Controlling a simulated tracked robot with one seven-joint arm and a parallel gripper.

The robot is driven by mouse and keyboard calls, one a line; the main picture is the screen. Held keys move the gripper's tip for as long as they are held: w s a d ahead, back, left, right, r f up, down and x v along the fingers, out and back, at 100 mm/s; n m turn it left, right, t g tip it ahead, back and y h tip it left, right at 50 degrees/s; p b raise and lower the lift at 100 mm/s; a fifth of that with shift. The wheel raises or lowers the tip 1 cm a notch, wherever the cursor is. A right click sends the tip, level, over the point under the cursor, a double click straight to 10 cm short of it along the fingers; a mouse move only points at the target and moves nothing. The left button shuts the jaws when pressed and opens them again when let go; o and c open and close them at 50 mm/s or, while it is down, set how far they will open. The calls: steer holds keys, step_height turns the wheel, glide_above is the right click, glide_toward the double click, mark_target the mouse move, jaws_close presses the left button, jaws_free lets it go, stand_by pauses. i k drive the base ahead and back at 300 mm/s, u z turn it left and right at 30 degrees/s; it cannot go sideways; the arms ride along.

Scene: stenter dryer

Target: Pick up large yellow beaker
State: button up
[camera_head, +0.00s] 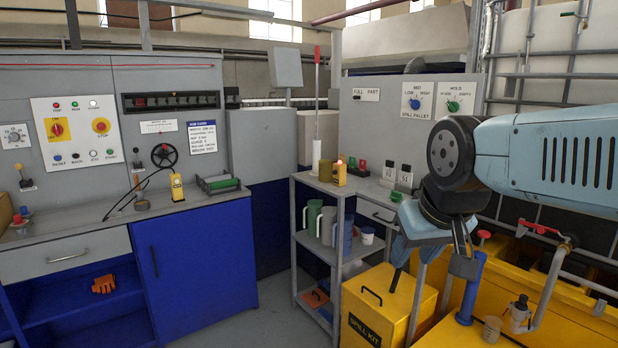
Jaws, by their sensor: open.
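I cannot make out a large yellow beaker in the head view. The beakers I see stand on the grey cart's middle shelf: a green one (313,216), a grey one (327,225) and a blue one (346,236), with a small white cup (367,235) at the right. My gripper (432,268) is at the right, pointing down in front of the yellow spill kit box, with its jaws open and no object visible between them. My arm hides part of the area behind it.
The yellow spill kit box (385,312) stands beside the grey cart (297,238). A blue cylinder (471,288) and a small beige cup (492,329) are at the yellow tank (535,281). A blue cabinet (200,262) stands left. Floor shows between cabinet and cart.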

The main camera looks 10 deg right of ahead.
mark_target(326, 165)
steer(key=k, duration=0.4)
steer(key=z, duration=0.15)
steer(key=i, duration=0.95)
steer(key=u, duration=0.1)
steer(key=k, duration=0.6)
steer(key=u, duration=0.35)
steer(key=i, duration=2)
steer(key=z, duration=0.6)
